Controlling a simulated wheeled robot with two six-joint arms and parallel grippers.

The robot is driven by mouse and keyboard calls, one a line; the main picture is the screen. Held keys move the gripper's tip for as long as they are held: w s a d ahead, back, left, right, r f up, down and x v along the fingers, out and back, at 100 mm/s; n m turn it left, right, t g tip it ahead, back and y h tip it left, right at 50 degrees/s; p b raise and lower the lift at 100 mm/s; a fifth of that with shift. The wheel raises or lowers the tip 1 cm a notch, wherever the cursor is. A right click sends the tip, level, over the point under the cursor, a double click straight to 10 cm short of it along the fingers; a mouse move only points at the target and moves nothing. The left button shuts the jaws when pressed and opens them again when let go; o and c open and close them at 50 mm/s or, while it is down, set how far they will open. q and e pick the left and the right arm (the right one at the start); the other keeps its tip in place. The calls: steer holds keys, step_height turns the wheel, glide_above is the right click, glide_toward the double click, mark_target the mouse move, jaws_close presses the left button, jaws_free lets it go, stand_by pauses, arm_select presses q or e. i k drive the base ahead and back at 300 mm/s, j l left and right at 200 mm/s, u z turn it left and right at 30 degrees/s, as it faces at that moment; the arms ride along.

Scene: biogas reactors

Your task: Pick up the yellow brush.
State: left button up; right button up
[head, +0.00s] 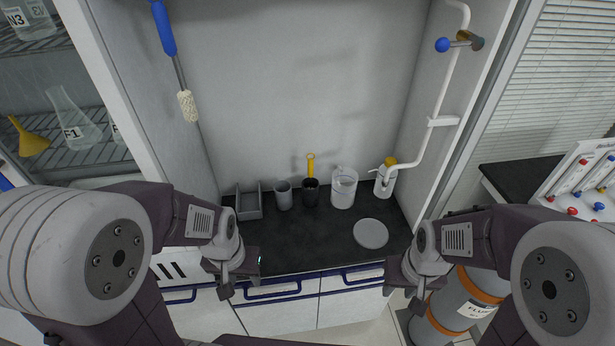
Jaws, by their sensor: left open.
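The yellow brush shows as a yellow handle with a ring-like top (310,162), standing upright in a black cup (311,193) at the back of the dark counter. Its lower end is hidden inside the cup. My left gripper (242,276) is open and empty at the counter's front left edge, in front of and left of the cup. My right gripper (404,285) is near the counter's front right corner, well away from the brush; its jaw opening is not clear.
A grey divided holder (249,205) and grey cup (283,195) stand left of the black cup. A clear beaker (343,188) and wash bottle (384,180) stand right. A grey disc (370,233) lies front right. A blue-handled brush (164,28) hangs left. The middle counter is clear.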

mark_target(310, 161)
steer(key=i+l, duration=0.15)
steer(key=l, duration=0.2)
steer(key=i+l, duration=0.1)
steer(key=l, duration=0.25)
steer(key=i+l, duration=0.15)
steer(key=l, duration=0.2)
steer(key=i+l, duration=0.15)
steer(key=l, duration=0.15)
